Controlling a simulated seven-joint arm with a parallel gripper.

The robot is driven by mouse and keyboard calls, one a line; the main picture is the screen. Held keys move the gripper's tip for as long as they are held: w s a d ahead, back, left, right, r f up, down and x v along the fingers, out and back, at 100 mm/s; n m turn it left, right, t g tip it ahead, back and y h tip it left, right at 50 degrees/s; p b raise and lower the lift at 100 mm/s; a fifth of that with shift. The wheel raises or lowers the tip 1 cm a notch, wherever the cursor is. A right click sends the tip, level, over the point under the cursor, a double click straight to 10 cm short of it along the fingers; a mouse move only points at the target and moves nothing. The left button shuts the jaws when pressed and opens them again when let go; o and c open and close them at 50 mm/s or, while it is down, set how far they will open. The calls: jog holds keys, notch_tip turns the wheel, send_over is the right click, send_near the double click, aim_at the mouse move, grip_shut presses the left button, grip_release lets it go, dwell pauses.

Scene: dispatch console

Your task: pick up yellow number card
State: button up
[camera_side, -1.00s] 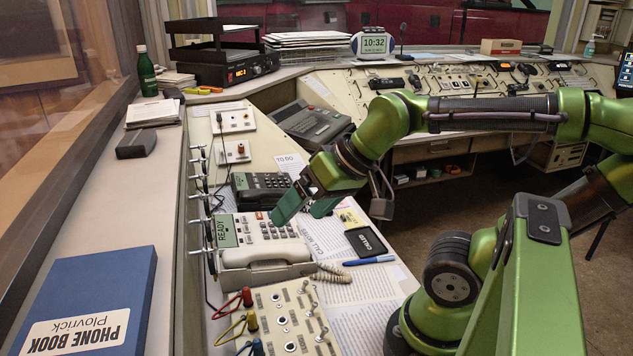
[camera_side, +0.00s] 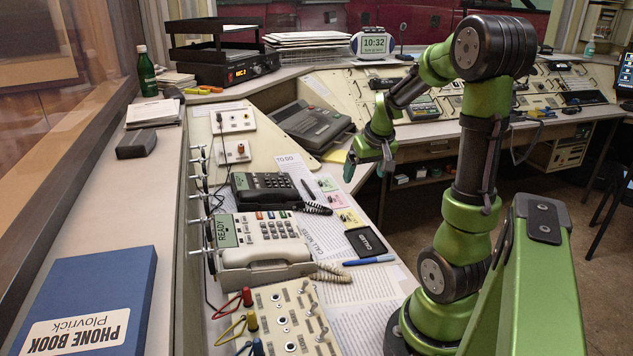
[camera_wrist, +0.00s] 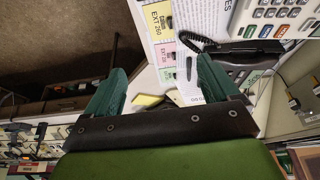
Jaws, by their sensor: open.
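In the wrist view the yellow card (camera_wrist: 158,18) reads as "EXT 260" and lies near the top edge, beyond my fingertips. A pink card (camera_side: 338,200) and a green card (camera_side: 327,184) lie in a row behind it. My gripper (camera_side: 368,168) is open and empty in the side view, raised behind and right of the cards, apart from them. In the wrist view the open fingers of my gripper (camera_wrist: 160,72) have nothing between them.
The white telephone (camera_side: 262,240) and dark telephone (camera_side: 262,188) with its coiled cord stand left of the cards. The black pad (camera_side: 367,242) and a blue pen (camera_side: 368,261) lie in front. A yellow pad (camera_side: 334,156) lies near the desk's back right edge.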

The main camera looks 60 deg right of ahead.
aim_at(349, 217)
jog(key=x, duration=1.6)
jog(key=shift+s+a+f, duration=0.1)
jog(key=shift+a+f, duration=0.15)
jog(key=shift+f, duration=0.2)
jog(key=c, duration=1.2)
